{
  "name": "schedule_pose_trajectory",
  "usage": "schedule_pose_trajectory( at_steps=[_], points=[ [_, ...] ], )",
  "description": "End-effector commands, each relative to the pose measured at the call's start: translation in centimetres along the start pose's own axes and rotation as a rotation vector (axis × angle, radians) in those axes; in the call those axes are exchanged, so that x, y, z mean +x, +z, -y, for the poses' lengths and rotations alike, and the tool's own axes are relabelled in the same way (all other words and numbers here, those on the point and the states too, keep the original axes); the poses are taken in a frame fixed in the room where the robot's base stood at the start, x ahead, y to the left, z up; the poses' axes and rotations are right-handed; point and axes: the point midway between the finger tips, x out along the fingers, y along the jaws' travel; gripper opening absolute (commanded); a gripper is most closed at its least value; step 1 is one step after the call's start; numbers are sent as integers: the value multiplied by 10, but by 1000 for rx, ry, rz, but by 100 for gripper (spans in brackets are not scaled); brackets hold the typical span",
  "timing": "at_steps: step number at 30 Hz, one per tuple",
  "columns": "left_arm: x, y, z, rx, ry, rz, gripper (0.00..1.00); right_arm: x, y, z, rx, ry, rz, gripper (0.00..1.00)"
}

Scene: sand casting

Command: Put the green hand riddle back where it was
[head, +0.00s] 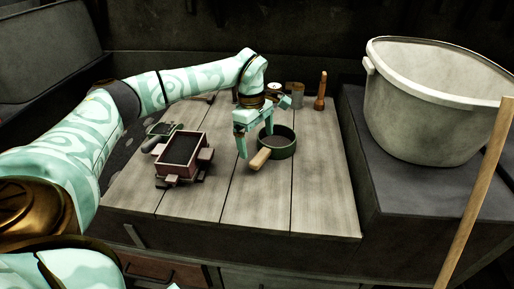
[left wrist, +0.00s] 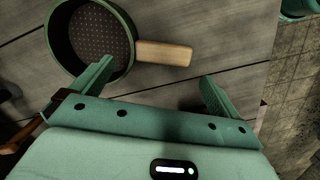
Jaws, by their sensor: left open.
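The green hand riddle (head: 283,150) is a round green-rimmed sieve with a short wooden handle (head: 259,159). It rests on the wooden tabletop, right of the middle of the table. In the left wrist view the riddle (left wrist: 128,28) is at the upper left, with its mesh showing and its handle (left wrist: 163,53) pointing right. My left gripper (head: 262,130) is open and empty beside the riddle. In the left wrist view my left gripper's (left wrist: 157,76) fingers are spread, with the handle just beyond and between the tips, apparently untouched. My right gripper is not in view.
A red moulding box (head: 178,171) with dark fill stands left on the table (head: 325,190), near a green tool (head: 160,130). A wooden rammer (head: 321,92) and small cans (head: 295,92) stand at the back. A large pale bucket (head: 425,115) is right. The table's front right is clear.

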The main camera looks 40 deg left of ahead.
Motion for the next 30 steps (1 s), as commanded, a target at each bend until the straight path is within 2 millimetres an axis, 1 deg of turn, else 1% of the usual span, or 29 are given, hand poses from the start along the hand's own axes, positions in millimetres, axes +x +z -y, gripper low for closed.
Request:
schedule_pose_trajectory(
  at_steps=[1,3,6,9,13,30],
  points=[
    [-18,0,-1,-1,6,0,100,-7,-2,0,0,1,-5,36],
    [-34,0,0,-1,5,0,100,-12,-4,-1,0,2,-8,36],
    [-51,0,0,-2,3,1,100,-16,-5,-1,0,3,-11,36],
    [-61,0,0,0,2,0,100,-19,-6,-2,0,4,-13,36],
    [-66,0,0,0,-1,1,100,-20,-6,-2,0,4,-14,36],
    [-66,0,0,-1,-1,0,100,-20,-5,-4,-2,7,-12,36]
  ],
)
